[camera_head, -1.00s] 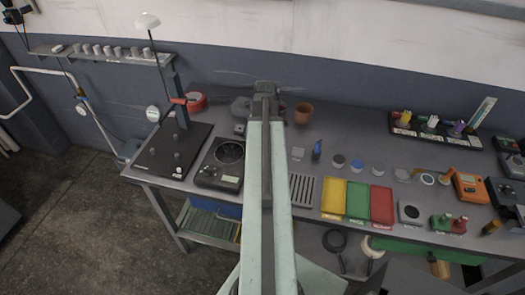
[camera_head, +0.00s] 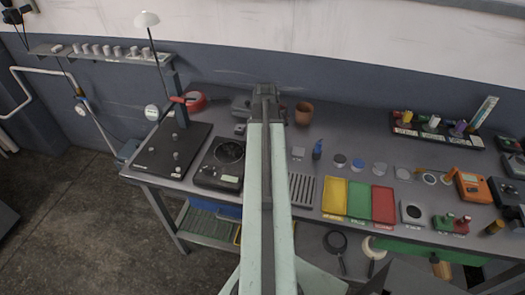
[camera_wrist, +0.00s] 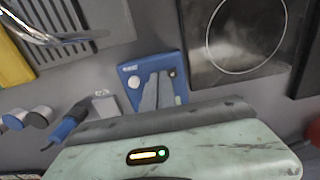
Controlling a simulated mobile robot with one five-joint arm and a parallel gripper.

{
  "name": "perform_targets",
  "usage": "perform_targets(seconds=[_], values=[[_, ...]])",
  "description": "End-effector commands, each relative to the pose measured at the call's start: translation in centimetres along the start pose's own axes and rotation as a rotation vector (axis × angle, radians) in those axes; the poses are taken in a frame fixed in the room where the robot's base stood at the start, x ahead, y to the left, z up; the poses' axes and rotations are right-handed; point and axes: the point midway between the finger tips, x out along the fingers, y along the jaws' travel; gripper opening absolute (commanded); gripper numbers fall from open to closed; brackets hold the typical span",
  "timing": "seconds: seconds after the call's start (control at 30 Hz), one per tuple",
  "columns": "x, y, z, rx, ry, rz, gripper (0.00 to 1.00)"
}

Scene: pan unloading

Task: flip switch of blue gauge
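The blue gauge (camera_wrist: 128,70) is a small blue box in the middle of the wrist view. It has a white round knob on its left part and small light parts on its right side. In the head view my own arm hides it. My gripper (camera_wrist: 157,77) shows as two grey fingers close together over the gauge's face, with no object between them. They cover the middle of the gauge, and I cannot tell if they touch it. In the head view the end of my arm is over the back of the bench and the fingers are hidden.
A dark hot plate (camera_head: 220,165) lies just left of my arm. A grey slotted block (camera_head: 301,190), a small blue tool (camera_head: 317,149) and yellow, green and red trays (camera_head: 334,197) lie to the right. A brown pot (camera_head: 304,113) stands near the arm's end.

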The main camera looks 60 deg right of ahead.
Motion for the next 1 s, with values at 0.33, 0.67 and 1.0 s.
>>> perform_targets(seconds=[0.33,0.67,1.0], values=[[-1.2,0.0,0.0,0.000,0.000,0.000,0.00],[-4.4,0.0,0.0,0.000,0.000,0.000,0.00],[-7.1,0.0,0.0,0.001,0.000,0.000,0.00]])
